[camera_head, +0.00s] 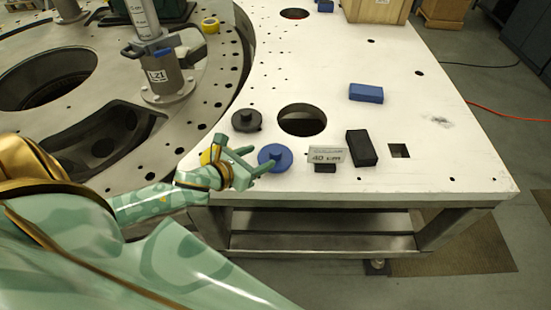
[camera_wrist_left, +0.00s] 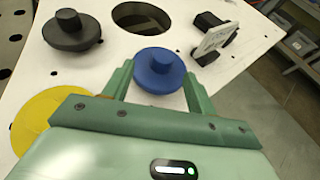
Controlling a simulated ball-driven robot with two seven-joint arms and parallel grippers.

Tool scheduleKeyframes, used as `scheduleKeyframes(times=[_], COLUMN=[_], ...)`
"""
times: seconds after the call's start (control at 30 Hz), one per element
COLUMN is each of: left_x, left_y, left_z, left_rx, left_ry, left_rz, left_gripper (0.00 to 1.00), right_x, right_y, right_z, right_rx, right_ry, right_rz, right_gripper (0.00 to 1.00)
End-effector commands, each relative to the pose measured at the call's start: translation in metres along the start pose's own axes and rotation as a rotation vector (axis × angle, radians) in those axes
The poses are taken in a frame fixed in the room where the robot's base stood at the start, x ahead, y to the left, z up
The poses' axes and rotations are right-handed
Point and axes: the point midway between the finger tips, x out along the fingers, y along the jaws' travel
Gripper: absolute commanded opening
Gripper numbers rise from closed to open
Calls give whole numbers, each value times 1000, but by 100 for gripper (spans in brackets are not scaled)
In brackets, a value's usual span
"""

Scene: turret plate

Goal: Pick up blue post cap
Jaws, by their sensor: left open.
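The blue post cap (camera_head: 275,157) is a round disc with a raised knob, lying on the white plate near its front edge. My left gripper (camera_head: 262,160) is open, with its fingers reaching toward the cap from the left. In the left wrist view the blue cap (camera_wrist_left: 159,70) sits between and just beyond the tips of the open fingers (camera_wrist_left: 155,80). I cannot tell whether the fingers touch it. My right gripper is not in view.
A black cap (camera_head: 246,120) lies behind the blue one, beside a round hole. A "40 cm" sign (camera_head: 325,155), a black block (camera_head: 361,148) and a blue block (camera_head: 366,92) stand to the right. A yellow disc (camera_wrist_left: 48,112) lies left of my gripper.

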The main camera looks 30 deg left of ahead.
Motion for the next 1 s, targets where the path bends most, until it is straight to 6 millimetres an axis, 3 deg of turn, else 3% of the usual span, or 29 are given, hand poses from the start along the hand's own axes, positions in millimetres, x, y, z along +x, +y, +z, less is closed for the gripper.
scheduleKeyframes(times=[0.27, 0.5, 0.8, 0.87, 1.0], left_x=[28, 66, 73, 73, 73], left_y=[-1, -5, -5, -5, -5], left_z=[1, 3, 3, 3, 3], left_rx=[-3, -3, -2, -2, -2], left_ry=[-1, 0, 1, 1, 1], left_rz=[1, 1, 0, 0, 0], left_gripper=[57, 57, 57, 43, 4], right_x=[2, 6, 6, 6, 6], right_y=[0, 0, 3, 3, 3], right_z=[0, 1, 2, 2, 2], right_rx=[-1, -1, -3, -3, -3], right_ry=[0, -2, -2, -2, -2], right_rz=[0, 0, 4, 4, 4], right_gripper=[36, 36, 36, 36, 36])
